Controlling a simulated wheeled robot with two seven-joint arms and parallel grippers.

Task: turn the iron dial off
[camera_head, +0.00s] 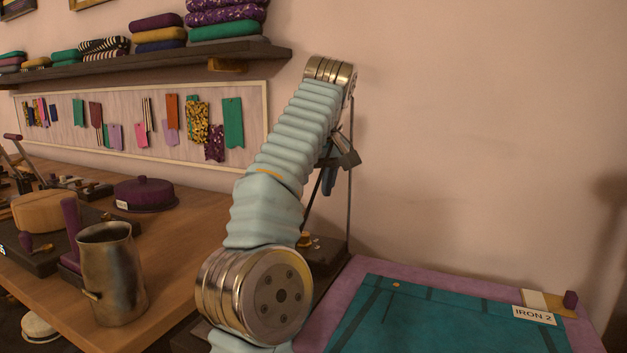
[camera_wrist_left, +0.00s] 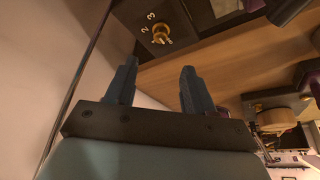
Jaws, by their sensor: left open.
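The iron dial is a brass knob (camera_wrist_left: 161,34) on a dark panel with white numerals, 2 and 3 among them, in the left wrist view. In the head view a small brass knob (camera_head: 306,240) shows low behind my arm, partly hidden. My left gripper (camera_wrist_left: 159,68) is open, with nothing between its fingers. Its fingertips point toward the dial and look apart from it. In the head view my left gripper (camera_head: 329,181) is partly hidden behind my pale blue arm, above the dark panel. I cannot read the dial's setting. My right gripper is not in view.
A wooden table (camera_head: 183,222) on the left holds a metal jug (camera_head: 112,275) and a purple lidded pot (camera_head: 146,194). A teal and purple board labelled IRON 2 (camera_head: 535,315) lies at lower right. A thin upright rod (camera_head: 349,215) stands close to my gripper.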

